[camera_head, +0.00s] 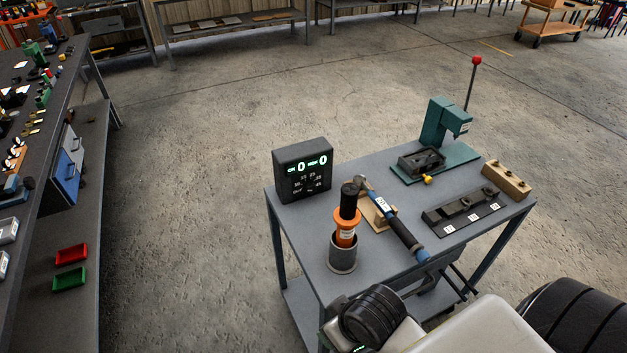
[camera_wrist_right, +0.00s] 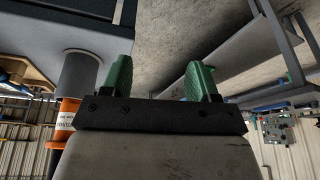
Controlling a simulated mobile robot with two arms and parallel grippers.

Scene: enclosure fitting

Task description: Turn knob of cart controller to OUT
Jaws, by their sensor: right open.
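My left gripper is not in view.
An orange and black tool (camera_head: 347,218) stands in a grey cup (camera_head: 342,254) in front of the controller. A blue-handled hammer (camera_head: 397,225), a green press (camera_head: 438,135), a black block strip (camera_head: 463,213) and a tan block (camera_head: 507,180) occupy the cart. Floor left of it is clear.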

